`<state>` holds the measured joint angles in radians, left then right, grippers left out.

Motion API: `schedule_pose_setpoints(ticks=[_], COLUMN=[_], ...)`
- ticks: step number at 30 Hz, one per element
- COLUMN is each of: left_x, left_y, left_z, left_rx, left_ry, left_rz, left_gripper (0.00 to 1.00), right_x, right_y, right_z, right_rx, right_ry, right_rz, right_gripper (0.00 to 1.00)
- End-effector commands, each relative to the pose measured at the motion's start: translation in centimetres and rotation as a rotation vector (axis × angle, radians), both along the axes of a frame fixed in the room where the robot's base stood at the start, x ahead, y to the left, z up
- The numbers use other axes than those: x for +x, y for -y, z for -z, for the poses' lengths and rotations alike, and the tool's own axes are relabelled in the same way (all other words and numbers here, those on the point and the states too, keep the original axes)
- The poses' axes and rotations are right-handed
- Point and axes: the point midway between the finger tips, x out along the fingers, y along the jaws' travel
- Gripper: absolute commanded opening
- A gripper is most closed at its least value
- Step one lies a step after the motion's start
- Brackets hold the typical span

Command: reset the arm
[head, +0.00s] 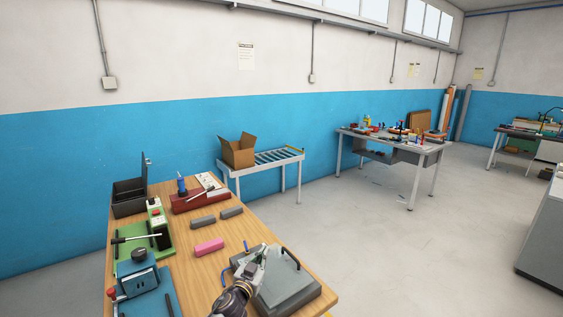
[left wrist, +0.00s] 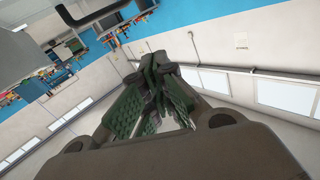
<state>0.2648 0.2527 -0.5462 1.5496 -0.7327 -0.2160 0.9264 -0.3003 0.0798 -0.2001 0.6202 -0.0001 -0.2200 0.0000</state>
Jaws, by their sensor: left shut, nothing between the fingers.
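My left arm comes in at the bottom of the head view. Whether the gripper touches the grey case cannot be told. My right gripper is not in view.
The wooden table (head: 187,264) holds a pink block (head: 209,247), two grey blocks, a green device (head: 145,238), a blue device (head: 146,289), a red tool case (head: 198,198) and an open black box (head: 129,204). A roller stand with a cardboard box (head: 238,151) stands behind.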

Motion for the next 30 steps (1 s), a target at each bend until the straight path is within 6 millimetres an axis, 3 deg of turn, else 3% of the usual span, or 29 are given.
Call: schedule_pose_setpoints(ticks=[17, 30], left_x=[-9.5, -20.6], left_y=[-8.3, -13.0], left_z=[5.2, 9.2], left_rx=[-0.002, 0.065], left_ry=[-0.353, -0.719], left_rz=[-0.33, -0.417], left_gripper=[0.0, 0.0], right_x=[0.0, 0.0], right_y=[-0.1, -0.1], right_z=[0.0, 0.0], right_rx=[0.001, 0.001], right_ry=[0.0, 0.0], right_rz=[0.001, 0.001], right_gripper=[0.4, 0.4])
